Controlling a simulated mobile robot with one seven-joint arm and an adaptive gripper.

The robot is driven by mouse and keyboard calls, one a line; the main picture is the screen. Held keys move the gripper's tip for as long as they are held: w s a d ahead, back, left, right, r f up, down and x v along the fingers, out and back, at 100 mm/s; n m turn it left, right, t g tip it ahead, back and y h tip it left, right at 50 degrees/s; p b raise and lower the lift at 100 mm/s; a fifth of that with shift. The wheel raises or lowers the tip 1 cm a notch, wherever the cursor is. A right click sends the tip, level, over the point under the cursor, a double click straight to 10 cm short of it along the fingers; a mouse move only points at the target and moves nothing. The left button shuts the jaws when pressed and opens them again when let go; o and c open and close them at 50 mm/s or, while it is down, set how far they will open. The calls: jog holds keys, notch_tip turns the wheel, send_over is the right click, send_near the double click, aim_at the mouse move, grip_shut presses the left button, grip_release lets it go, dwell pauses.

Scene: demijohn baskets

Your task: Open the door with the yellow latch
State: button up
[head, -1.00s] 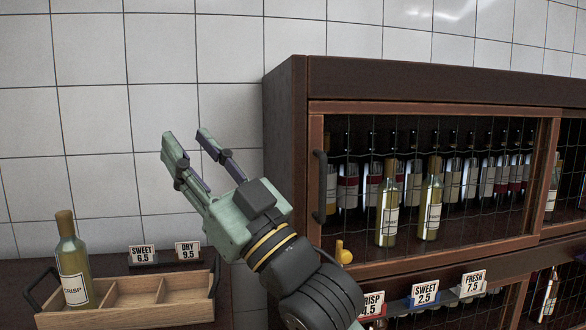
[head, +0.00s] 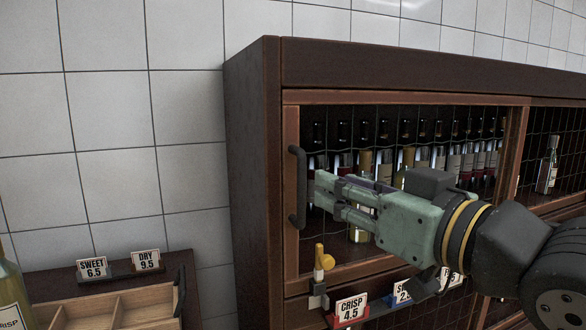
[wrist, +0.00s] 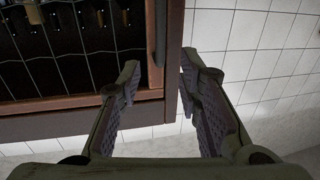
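The door (head: 291,180) is a brown wood frame with wire mesh on the cabinet's left bay, and it looks shut. Its dark vertical handle (head: 297,188) is on the left stile. The yellow latch (head: 324,258) sits at the door's lower edge, right of the handle. My gripper (head: 322,193) is in front of the door, just right of the handle, fingers pointing left. In the wrist view my gripper (wrist: 160,75) is open and empty, with the handle (wrist: 160,30) ahead between the finger lines, apart from them. The latch is not seen there.
Bottles stand behind the mesh. Label cards such as CRISP 4.5 (head: 351,309) sit below the door. A wooden tray (head: 120,308) with a bottle (head: 10,300) stands at lower left, with two label cards behind it. White tiled wall left of the cabinet is clear.

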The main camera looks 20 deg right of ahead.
aim_at(305, 173)
jog(key=p+x, duration=0.2)
jog(key=x, duration=0.6)
jog(key=shift+w+a+r+p, duration=0.1)
jog(key=shift+w+p, duration=0.2)
jog(key=shift+w, duration=0.1)
jog(key=shift+w+a, duration=0.15)
jog(key=shift+w, duration=0.45)
jog(key=shift+c, duration=0.3)
grip_shut()
